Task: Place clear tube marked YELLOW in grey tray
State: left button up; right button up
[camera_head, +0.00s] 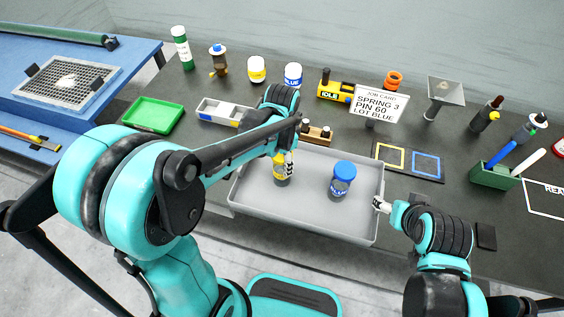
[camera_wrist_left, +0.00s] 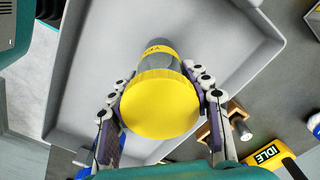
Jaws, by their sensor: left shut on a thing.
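A tube with a yellow cap and yellow label (camera_head: 280,172) is upright over the left part of the grey tray (camera_head: 300,221); its label is not fully readable. My left gripper (camera_head: 287,160) is shut on this tube. In the left wrist view the yellow cap (camera_wrist_left: 160,104) is between the two fingers, with grey tray surface beyond. Whether its base touches the tray floor cannot be told. A blue-capped jar marked BLUE (camera_head: 342,180) stands in the tray to its right. My right gripper (camera_head: 380,204) is by the tray's right edge; its finger opening is unclear.
Behind the tray are a job card (camera_head: 377,103), a wooden block (camera_head: 317,134) and a yellow IDLE block (camera_head: 335,90). A black board with coloured squares (camera_head: 408,161) lies at right. A green tray (camera_head: 152,114) is at left. The tray's front middle is clear.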

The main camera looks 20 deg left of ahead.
pick_arm(q)
jog(key=o, duration=1.2)
jog(key=shift+f, duration=0.1)
